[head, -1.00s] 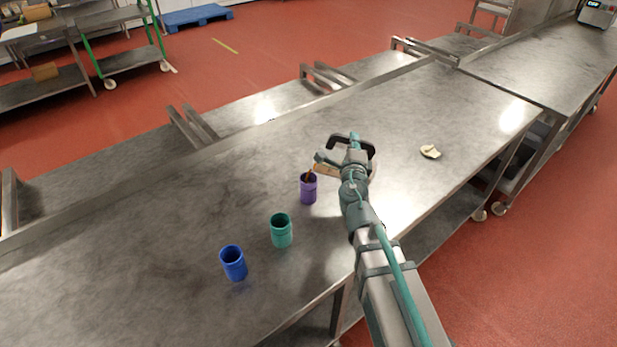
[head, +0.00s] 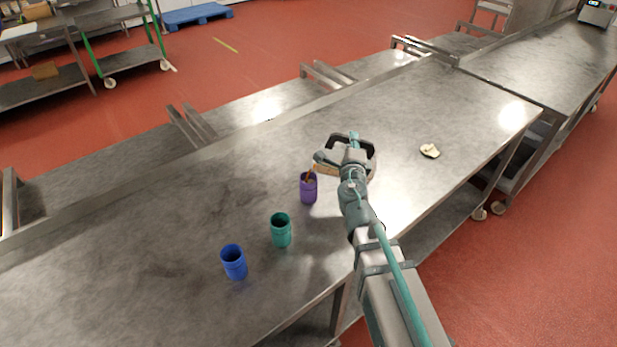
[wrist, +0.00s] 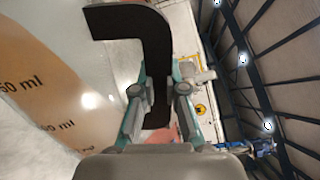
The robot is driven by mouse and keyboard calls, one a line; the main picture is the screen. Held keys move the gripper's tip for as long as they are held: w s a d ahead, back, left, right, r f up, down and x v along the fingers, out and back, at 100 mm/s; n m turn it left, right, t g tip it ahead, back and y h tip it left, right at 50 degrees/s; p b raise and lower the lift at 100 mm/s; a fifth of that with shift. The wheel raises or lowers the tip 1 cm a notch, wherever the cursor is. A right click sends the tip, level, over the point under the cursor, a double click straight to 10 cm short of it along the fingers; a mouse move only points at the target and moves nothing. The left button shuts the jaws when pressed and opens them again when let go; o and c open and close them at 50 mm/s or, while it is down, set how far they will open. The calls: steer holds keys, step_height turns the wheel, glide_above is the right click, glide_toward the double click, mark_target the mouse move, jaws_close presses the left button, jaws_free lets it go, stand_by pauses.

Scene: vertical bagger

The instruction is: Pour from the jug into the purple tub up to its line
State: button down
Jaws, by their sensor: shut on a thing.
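The purple tub (head: 308,190) stands upright on the steel table in the head view. My gripper (head: 354,156) is above and to the right of it. It is shut on the dark handle of the clear jug (head: 328,170), which is tilted with its mouth toward the tub. A thin brown streak of liquid shows at the tub's opening. In the wrist view the jug (wrist: 45,95) shows ml marks and orange-brown liquid inside, and my fingers (wrist: 159,92) are on the black handle. The tub's line and its liquid level cannot be made out.
A teal tub (head: 281,231) and a blue tub (head: 233,263) stand to the lower left of the purple one. A small pale object (head: 430,151) lies on the table to the right of my arm. The table's left part is clear.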

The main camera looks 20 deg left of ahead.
steer(key=shift+a+r, duration=0.1)
steer(key=shift+r, duration=0.05)
steer(key=shift+d+f+b, duration=0.2)
steer(key=shift+f+b, duration=0.15)
steer(key=shift+f, duration=0.05)
steer(key=shift+w+d+f+m+b, duration=0.2)
steer(key=shift+d+f+m+b, duration=0.55)
steer(key=shift+b, duration=0.5)
steer(key=shift+w+d+f+m+b, duration=0.1)
steer(key=shift+d+f+m+b, duration=0.15)
steer(key=shift+f+m+b, duration=0.15)
steer(key=f+b, duration=0.1)
steer(key=d+f+m+b, duration=0.1)
steer(key=f+m+b, duration=0.1)
steer(key=shift+w+d+b, duration=0.2)
steer(key=shift+d+b, duration=0.05)
steer(key=shift+b, duration=0.15)
steer(key=shift+w+d+f+m+b, duration=0.1)
steer(key=shift+d+f+m+b, duration=0.15)
steer(key=shift+m+b, duration=0.1)
steer(key=shift+r, duration=0.1)
